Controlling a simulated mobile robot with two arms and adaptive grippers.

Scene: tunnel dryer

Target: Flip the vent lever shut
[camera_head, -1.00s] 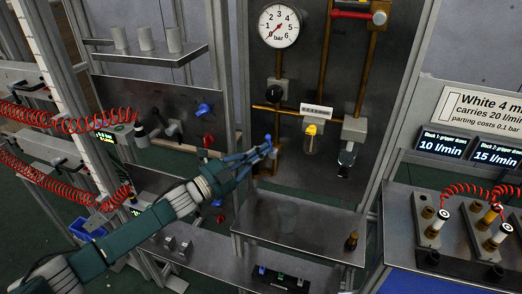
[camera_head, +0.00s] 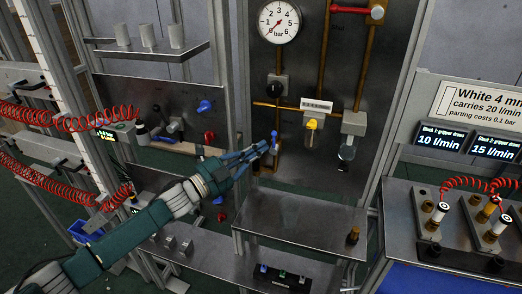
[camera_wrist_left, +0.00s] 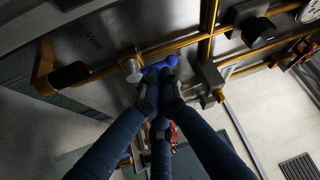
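The vent lever (camera_head: 274,137) is a small blue handle on a brass pipe at the lower left of the gauge panel. In the head view it stands roughly upright. In the left wrist view the blue lever (camera_wrist_left: 158,67) shows beside a pale round fitting, under a "Vent" label. My left gripper (camera_head: 261,148) is at the lever, its fingers drawn close together; its fingertips also show in the left wrist view (camera_wrist_left: 160,90), right against or just short of the lever. They partly hide it, and I cannot tell whether they grip it. My right gripper is out of view.
A blue knob (camera_head: 204,106) is on the left panel. A metal shelf (camera_head: 295,222) lies below, mostly clear, with a small brass piece (camera_head: 353,235).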

